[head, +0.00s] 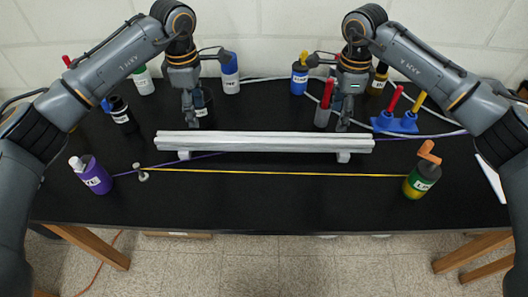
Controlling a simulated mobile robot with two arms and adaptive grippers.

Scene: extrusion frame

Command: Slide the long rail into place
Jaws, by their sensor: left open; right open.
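The long rail (264,142) is a pale silver-white extrusion lying lengthwise across the middle of the black table. It rests on two small white supports, one near its left end (184,155) and one near its right end (344,157). My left gripper (190,120) is open and points down just behind the rail's left part. My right gripper (343,124) is open and points down just behind the rail's right part. Both look empty. I cannot tell how high their fingertips are above the table.
A purple bottle (91,174) stands at the left and a green-yellow bottle (421,178) at the right. A yellow strap (280,172) runs between a small metal post (140,174) and the green-yellow bottle. Several bottles and a blue tool holder (395,122) stand at the back.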

